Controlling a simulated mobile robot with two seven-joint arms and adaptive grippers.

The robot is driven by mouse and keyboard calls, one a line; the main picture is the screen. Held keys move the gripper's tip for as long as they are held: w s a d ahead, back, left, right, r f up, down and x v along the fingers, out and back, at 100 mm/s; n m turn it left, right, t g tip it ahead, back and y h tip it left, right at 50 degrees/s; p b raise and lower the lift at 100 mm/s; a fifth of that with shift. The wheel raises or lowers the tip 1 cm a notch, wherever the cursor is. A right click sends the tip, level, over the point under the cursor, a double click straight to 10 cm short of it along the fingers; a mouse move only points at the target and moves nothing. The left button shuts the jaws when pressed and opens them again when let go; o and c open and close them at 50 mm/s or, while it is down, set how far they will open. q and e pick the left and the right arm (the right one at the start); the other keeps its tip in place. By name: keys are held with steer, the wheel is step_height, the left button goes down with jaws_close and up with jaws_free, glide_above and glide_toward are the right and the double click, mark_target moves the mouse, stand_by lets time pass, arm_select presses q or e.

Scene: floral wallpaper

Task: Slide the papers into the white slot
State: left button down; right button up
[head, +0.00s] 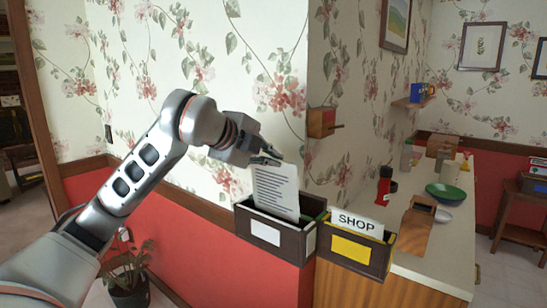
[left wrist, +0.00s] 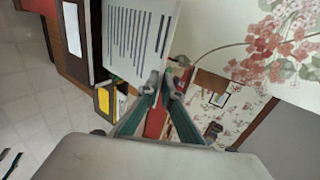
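A white sheet of papers (head: 277,190) with printed lines stands slightly tilted in the dark box with a white label (head: 268,234); its lower end is hidden behind the box's front wall. My left gripper (head: 266,159) is at the papers' top edge. In the left wrist view its fingers (left wrist: 163,85) close on the edge of the papers (left wrist: 136,38). The white label (left wrist: 72,29) shows there at upper left. Beside it is the yellow-labelled box (head: 350,248) holding a SHOP sheet (head: 357,222). My right gripper is not in view.
Both boxes are at the end of a low red wall, by a counter (head: 440,265) with a green bowl (head: 446,193) and a red-and-black bottle (head: 386,186). A potted plant (head: 128,275) stands on the floor below my left arm. Floral wallpaper is close behind the gripper.

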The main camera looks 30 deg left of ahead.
arm_select(q)
steer(key=shift+s+a+f+b, duration=0.1)
steer(key=shift+s+f+b, duration=0.05)
steer(key=shift+f+b, duration=0.7)
steer(key=shift+s+f+b, duration=0.2)
steer(key=shift+f+b, duration=0.35)
steer(key=shift+f, duration=0.45)
steer(key=shift+s+a+f+b, duration=0.1)
steer(key=shift+s+f+b, duration=0.05)
steer(key=shift+f+b, duration=0.7)
steer(key=shift+s+f+b, duration=0.2)
steer(key=shift+f+b, duration=0.3)
steer(key=shift+f, duration=0.4)
steer(key=c, duration=2.2)
jaws_free()
